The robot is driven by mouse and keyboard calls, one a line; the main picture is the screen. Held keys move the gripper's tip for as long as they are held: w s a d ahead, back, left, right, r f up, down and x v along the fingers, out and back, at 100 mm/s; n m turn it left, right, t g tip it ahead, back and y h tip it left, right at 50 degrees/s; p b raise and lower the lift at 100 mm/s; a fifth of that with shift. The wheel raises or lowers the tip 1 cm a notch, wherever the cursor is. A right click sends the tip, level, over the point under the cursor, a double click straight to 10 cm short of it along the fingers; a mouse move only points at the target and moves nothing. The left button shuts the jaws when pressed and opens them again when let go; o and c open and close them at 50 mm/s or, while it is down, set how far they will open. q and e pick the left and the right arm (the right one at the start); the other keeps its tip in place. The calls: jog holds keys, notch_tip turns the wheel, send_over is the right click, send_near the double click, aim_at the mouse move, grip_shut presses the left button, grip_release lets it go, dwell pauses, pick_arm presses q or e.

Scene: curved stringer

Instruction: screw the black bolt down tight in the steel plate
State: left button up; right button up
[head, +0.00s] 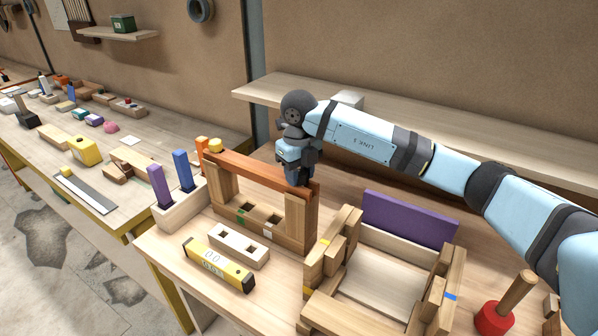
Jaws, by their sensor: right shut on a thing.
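My right gripper (299,183) points down at the right end of a reddish-brown wooden bar (247,167). It is shut at the bar's end, and its fingertips are small and dark, so the exact grip is hard to see. The bar lies across the top of a wooden frame with two uprights (297,222). I see no black bolt and cannot make out a steel plate on this bench. My left gripper is not in view.
A yellow spirit level (218,264) and a pale block with holes (239,245) lie in front of the frame. A wooden box structure (336,262), a purple board (409,220) and a red mallet (493,319) stand to the right. Purple and blue uprights (160,187) stand left.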

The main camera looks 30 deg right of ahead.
jog(key=m+p, duration=0.1)
jog(key=m, duration=0.4)
jog(key=shift+d+p, duration=0.2)
jog(key=shift+p, duration=0.15)
jog(key=m, duration=0.2)
jog(key=shift+d+m+p, duration=0.1)
jog(key=shift+m+p, duration=0.2)
jog(key=shift+f, duration=0.1)
